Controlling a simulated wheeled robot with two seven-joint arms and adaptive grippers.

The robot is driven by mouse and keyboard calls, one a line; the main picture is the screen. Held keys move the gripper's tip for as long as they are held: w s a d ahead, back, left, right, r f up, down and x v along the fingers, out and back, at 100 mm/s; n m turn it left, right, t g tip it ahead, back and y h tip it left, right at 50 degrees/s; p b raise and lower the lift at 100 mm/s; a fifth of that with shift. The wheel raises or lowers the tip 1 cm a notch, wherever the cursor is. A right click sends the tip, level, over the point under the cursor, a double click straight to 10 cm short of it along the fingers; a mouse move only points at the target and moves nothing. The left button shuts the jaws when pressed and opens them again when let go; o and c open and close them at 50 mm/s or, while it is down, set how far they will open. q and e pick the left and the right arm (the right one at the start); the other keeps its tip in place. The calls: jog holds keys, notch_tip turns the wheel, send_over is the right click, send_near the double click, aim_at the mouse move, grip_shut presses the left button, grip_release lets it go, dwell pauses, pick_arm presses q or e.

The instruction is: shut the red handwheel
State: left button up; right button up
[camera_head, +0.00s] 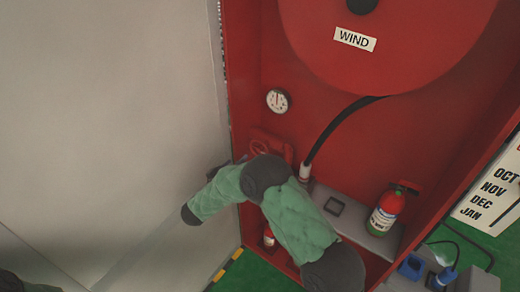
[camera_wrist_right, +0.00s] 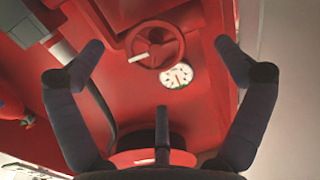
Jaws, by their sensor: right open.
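The red handwheel (camera_head: 268,141) is on the back wall of the red cabinet in the head view, below the round gauge and partly hidden by my right arm. In the right wrist view the handwheel (camera_wrist_right: 156,46) shows whole, with its spokes, straight ahead between the two fingertips. My right gripper (camera_wrist_right: 160,44) is open and empty, its dark fingers spread to either side of the wheel. The wheel looks to lie beyond the fingertips; I see no contact. In the head view my right gripper is mostly hidden behind my arm.
A white gauge (camera_head: 277,101) sits above the wheel. A black hose (camera_head: 335,130) runs down from the large red reel (camera_head: 400,40). A fire extinguisher (camera_head: 386,211) stands on the grey shelf at right. A pale panel (camera_head: 110,110) borders the cabinet's left.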

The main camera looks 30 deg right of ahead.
aim_at(258, 151)
jog(key=shift+m+g+h, duration=0.4)
jog(key=shift+g+h, duration=0.1)
jog(key=shift+g, duration=0.1)
jog(key=b+x, duration=0.1)
jog(key=x, duration=0.2)
jog(key=r+x, duration=0.1)
jog(key=x, duration=0.3)
jog(key=r+b+x, duration=0.1)
jog(key=x, duration=0.2)
jog(key=shift+s+d+b, duration=0.3)
jog(key=shift+d+b, duration=0.05)
jog(key=c, duration=0.9)
